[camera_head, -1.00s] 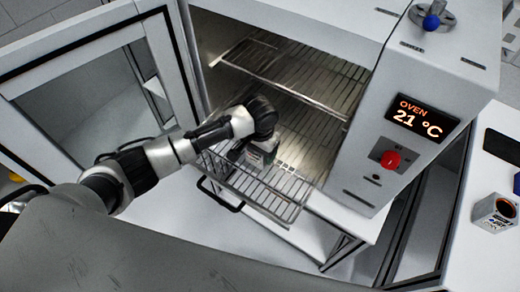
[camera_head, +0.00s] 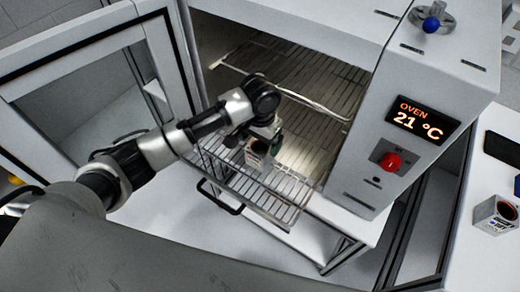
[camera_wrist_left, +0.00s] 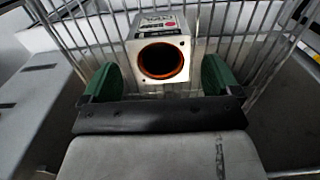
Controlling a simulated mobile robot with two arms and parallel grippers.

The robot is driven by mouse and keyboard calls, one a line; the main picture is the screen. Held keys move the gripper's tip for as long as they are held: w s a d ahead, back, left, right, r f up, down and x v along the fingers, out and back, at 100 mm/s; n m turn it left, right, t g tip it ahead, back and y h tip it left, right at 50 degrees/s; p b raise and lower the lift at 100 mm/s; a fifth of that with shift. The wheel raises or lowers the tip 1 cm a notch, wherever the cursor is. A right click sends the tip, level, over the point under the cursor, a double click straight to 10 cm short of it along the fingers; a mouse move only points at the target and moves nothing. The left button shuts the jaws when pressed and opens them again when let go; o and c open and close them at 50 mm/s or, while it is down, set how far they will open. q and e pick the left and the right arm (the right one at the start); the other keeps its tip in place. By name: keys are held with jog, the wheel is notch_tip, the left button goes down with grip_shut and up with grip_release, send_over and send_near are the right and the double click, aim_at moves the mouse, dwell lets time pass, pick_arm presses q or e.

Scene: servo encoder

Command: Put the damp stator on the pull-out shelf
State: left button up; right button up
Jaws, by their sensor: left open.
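A boxy grey stator (camera_head: 256,152) with a dark round bore stands on the pulled-out wire shelf (camera_head: 267,200) of the oven. In the left wrist view the stator (camera_wrist_left: 160,48) shows its orange-lined bore and a printed label on one side. My left gripper (camera_head: 266,139) is at the stator, partly covering it in the head view. In the wrist view its green fingertips (camera_wrist_left: 160,78) are spread wide, with gaps to the stator, which stands beyond them. The jaws are open and empty. My right gripper is not in view.
The oven door (camera_head: 75,60) stands open at the left. A fixed wire rack (camera_head: 295,72) is inside the oven above the shelf. A similar part with a round bore (camera_head: 488,218) stands on the right-hand table, near a dark flat object (camera_head: 503,147).

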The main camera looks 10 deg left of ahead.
pick_arm(q)
jog(key=shift+r, duration=2.8)
